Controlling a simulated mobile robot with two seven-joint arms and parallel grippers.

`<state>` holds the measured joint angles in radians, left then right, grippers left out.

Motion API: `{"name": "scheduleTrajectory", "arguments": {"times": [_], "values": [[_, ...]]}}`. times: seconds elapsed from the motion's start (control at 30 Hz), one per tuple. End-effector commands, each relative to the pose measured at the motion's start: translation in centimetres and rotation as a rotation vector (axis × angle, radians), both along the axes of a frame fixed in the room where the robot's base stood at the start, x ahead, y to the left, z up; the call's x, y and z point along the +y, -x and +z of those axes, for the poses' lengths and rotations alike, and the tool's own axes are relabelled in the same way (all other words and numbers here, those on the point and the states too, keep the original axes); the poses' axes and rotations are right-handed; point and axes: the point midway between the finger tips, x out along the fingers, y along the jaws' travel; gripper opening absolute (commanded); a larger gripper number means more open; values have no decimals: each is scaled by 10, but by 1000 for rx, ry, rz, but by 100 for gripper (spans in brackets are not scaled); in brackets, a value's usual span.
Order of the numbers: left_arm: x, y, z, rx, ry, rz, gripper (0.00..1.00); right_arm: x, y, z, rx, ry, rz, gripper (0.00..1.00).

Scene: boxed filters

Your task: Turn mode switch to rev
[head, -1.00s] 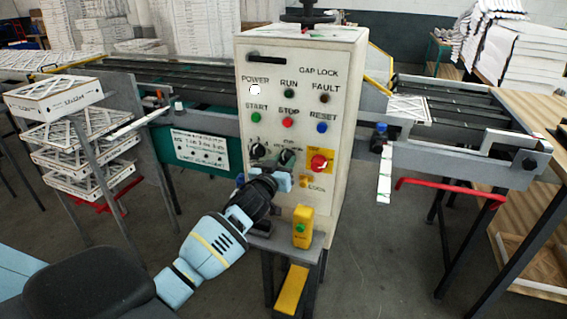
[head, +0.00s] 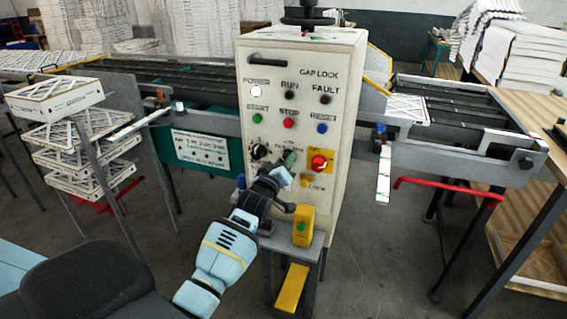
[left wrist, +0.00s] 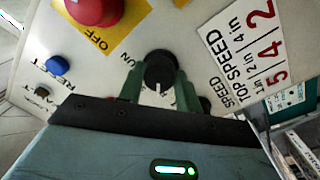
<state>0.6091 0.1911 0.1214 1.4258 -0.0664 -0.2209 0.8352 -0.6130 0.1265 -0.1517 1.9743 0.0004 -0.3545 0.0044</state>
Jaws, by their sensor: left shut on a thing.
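The mode switch is a round black knob (left wrist: 159,68) with a white pointer mark, on the pale control panel (head: 300,108). In the left wrist view, the two green fingers of my left gripper (left wrist: 158,80) lie on either side of it, shut on it. A letter group ending in "UN" shows beside it, partly hidden by a finger; I cannot read which position the pointer marks. In the head view my left gripper (head: 289,160) reaches up from below and covers the switch. My right gripper is not in view.
A second black knob (head: 259,151) is left of the gripper. The red knob (head: 318,162) on its yellow plate is close on the right. A yellow box with a green button (head: 303,226) stands below, near my wrist. Start, stop and reset buttons (head: 288,123) are above.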

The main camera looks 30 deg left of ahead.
Motion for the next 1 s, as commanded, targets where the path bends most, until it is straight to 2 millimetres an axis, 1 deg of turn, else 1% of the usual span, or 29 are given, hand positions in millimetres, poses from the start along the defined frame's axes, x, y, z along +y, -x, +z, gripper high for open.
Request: {"name": "scheduleTrajectory", "arguments": {"times": [0.33,0.37,0.5,0.83,1.0], "values": [[0,0,0,-3,6,0,11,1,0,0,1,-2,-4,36],[0,0,0,-3,6,0,38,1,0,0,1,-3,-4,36],[0,0,0,-2,5,0,56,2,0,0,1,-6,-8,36],[-1,2,0,-1,4,-1,56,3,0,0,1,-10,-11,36],[-4,17,-1,-2,5,-2,56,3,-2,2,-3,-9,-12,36]]}}
